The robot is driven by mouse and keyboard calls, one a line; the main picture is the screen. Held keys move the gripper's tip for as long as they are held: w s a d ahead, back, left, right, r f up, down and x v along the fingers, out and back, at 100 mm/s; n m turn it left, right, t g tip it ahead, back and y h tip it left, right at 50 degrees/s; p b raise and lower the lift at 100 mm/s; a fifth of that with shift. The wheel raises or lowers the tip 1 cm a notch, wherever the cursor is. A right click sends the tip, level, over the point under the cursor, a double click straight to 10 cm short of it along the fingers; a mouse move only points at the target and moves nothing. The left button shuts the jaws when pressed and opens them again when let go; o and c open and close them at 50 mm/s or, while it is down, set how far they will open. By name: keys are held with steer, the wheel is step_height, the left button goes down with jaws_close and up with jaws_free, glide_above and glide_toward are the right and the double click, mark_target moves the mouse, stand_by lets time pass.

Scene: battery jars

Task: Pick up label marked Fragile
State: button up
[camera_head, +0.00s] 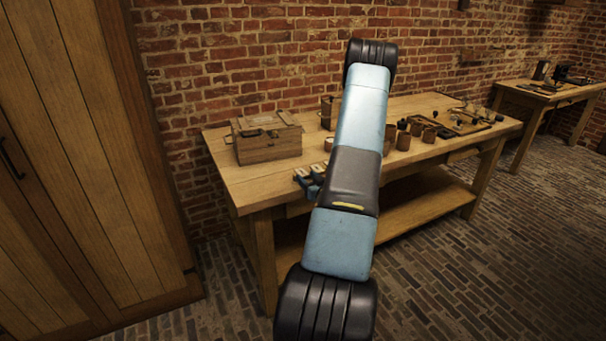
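No label marked Fragile can be made out. A few small pale pieces (311,168) lie near the front left edge of the wooden workbench (228,174). They are too small to read, so I cannot tell whether they are labels. My blue and black arm crosses the middle of the view and hides part of the bench top.
A wooden box (268,147) with a handle stands on the bench's left. A small blue and dark object (311,187) sits at the front edge. Brown jars (403,141) and a tray (462,129) stand right. A second table (538,92) is far right; a wooden cabinet (75,150) is left.

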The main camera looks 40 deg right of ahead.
steer(key=c, duration=0.7)
